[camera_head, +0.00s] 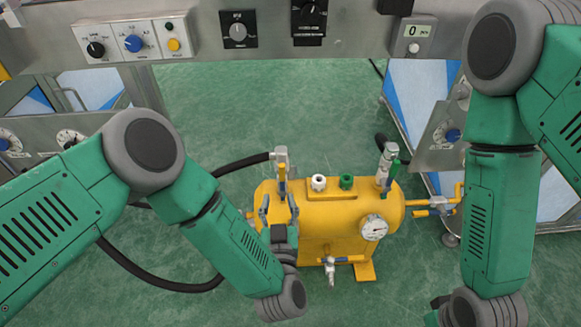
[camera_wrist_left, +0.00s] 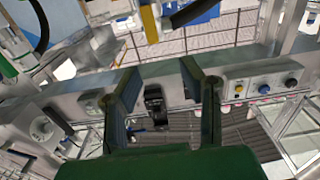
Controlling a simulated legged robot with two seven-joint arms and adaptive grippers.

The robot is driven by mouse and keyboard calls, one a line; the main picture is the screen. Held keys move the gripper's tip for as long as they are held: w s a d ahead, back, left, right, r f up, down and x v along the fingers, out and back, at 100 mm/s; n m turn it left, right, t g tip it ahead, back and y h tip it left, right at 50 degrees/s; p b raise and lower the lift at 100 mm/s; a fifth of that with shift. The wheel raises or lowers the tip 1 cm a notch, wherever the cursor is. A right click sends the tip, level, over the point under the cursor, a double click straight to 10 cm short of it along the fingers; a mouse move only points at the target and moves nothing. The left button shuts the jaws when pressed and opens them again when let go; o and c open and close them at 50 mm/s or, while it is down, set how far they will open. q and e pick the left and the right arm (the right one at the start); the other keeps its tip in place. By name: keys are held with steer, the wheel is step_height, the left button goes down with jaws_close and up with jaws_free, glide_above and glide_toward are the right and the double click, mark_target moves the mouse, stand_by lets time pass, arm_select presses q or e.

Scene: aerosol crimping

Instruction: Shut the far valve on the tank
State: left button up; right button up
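The yellow tank (camera_head: 335,215) stands on the floor in the middle of the head view. A valve with an upright yellow handle (camera_head: 282,178) rises at its left end. Which the task calls far is unclear. My left gripper (camera_head: 278,205) is open just below the yellow handle, overlapping the tank. In the left wrist view, the open fingers (camera_wrist_left: 158,72) are empty; a yellow bar (camera_wrist_left: 148,22) shows beyond them.
A grey panel with knobs (camera_head: 238,30) crosses the top of the head view. A black hose (camera_head: 160,280) curves behind my left arm. A metal frame (camera_head: 430,150) stands right of the tank. Green floor (camera_head: 250,100) is clear behind the tank.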

mark_target(283, 168)
arm_select(q)
steer(key=w+b, duration=0.1)
steer(key=w, duration=0.2)
steer(key=w+d+b, duration=0.1)
steer(key=w, duration=0.3)
steer(key=w+b, duration=0.1)
steer(key=w, duration=0.3)
steer(key=shift+d+f, duration=0.15)
steer(key=shift+d, duration=0.1)
steer(key=shift+w+a, duration=0.4)
steer(key=shift+a, duration=0.15)
steer(key=shift+d, duration=0.2)
steer(key=shift+c, duration=0.4)
steer(key=shift+d, duration=0.2)
steer(key=c, duration=0.6)
steer(key=shift+d, duration=0.15)
jaws_close()
